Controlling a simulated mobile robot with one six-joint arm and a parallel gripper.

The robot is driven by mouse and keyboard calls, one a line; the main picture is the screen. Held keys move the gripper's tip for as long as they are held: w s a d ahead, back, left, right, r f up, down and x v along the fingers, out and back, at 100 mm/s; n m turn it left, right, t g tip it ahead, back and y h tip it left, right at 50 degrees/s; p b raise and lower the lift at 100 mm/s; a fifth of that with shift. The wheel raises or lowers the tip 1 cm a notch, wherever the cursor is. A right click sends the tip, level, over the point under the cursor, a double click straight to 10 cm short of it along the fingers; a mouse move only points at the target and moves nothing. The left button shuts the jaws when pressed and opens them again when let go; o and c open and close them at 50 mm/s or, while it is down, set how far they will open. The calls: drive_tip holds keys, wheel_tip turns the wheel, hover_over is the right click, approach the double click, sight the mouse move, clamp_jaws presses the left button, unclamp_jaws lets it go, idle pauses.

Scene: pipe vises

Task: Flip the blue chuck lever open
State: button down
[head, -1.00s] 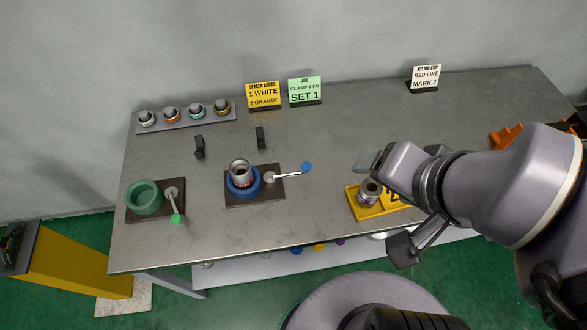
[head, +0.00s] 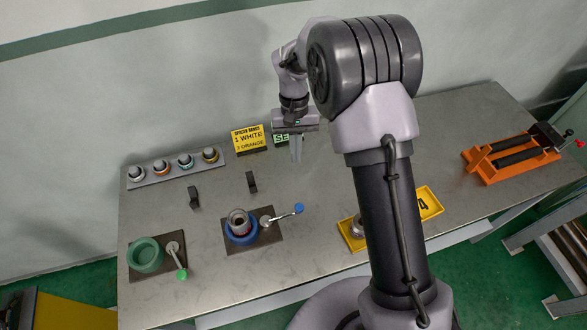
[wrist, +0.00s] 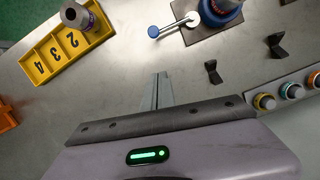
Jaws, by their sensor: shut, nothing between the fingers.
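The blue chuck (head: 240,231) sits on a dark square plate on the table, with a grey pipe piece (head: 238,218) standing in it. Its lever (head: 283,215) is a metal arm with a blue knob (head: 299,208), pointing right and slightly back from a round pivot. In the wrist view the blue knob (wrist: 153,31) shows at top centre, beside the chuck (wrist: 222,8), which is cut by the edge. My gripper (head: 296,160) is above the back of the table, behind the lever and apart from it, fingers pointing down. Its fingers (wrist: 157,76) are together and empty.
A green chuck (head: 147,255) with a green-knobbed lever stands at left. Two black brackets (head: 252,182) stand behind the blue chuck. A yellow tray (head: 430,204) is at right, partly behind my arm, and an orange vise (head: 510,158) beyond it. A ring rack (head: 174,168) is at back left.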

drive_tip(key=shift+s+f, duration=0.1)
drive_tip(key=shift+f, duration=0.1)
drive_tip(key=s+f+b, duration=0.1)
drive_tip(key=f, duration=0.2)
drive_tip(key=s+f+b, duration=0.1)
drive_tip(key=s+f, duration=0.1)
drive_tip(key=f, duration=0.1)
drive_tip(key=s+f+b, duration=0.2)
drive_tip(key=f, duration=0.2)
drive_tip(key=shift+s+d+f, duration=0.1)
drive_tip(key=shift+s+d, duration=0.15)
drive_tip(key=shift+s, duration=0.35)
drive_tip(key=shift+d, duration=0.1)
